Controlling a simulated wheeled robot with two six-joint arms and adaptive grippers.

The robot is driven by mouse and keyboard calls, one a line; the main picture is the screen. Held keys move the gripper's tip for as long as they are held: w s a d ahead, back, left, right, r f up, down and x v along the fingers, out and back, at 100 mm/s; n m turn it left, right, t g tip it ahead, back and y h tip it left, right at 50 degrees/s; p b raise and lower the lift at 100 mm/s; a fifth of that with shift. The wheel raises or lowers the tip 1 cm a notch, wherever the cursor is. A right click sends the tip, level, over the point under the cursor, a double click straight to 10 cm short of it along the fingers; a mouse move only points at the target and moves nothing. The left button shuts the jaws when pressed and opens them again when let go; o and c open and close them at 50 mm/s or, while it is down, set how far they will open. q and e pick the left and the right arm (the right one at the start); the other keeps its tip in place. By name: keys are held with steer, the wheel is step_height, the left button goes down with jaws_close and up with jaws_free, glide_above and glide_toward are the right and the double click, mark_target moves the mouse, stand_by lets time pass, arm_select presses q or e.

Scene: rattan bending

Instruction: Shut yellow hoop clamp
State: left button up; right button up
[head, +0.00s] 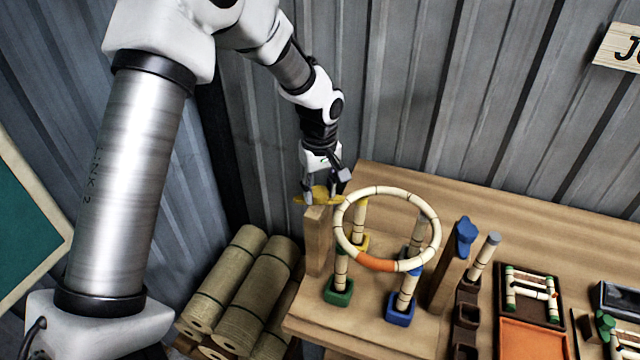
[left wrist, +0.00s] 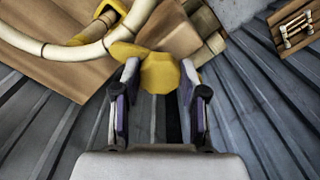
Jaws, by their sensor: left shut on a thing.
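The yellow hoop clamp (head: 318,194) sits at the top of a wooden post (head: 317,242) at the table's left end. My left gripper (head: 325,190) reaches down to it and is shut on its yellow knob. In the left wrist view the knob (left wrist: 160,73) lies between the two fingers of my left gripper (left wrist: 159,78). The rattan hoop (head: 436,221), pale with an orange section, rests level on several short posts just right of the clamp. Whether the clamp grips the hoop is hard to tell. My right gripper is not in view.
A blue clamp (head: 466,234) tops another wooden post at the hoop's right. Green (head: 338,291) and blue (head: 400,309) post bases stand at the front. Rolled mats (head: 235,285) lie left of the table. A corrugated wall (head: 430,90) stands close behind.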

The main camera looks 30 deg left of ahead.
mark_target(319, 193)
arm_select(q)
steer(key=shift+a+r+m+p, duration=0.15)
steer(key=shift+m+p, duration=0.5)
steer(key=shift+m, duration=1.45)
steer(key=o, duration=1.1)
steer(key=shift+o, duration=0.2)
step_height(319, 193, up, 12)
steer(key=shift+s, duration=0.1)
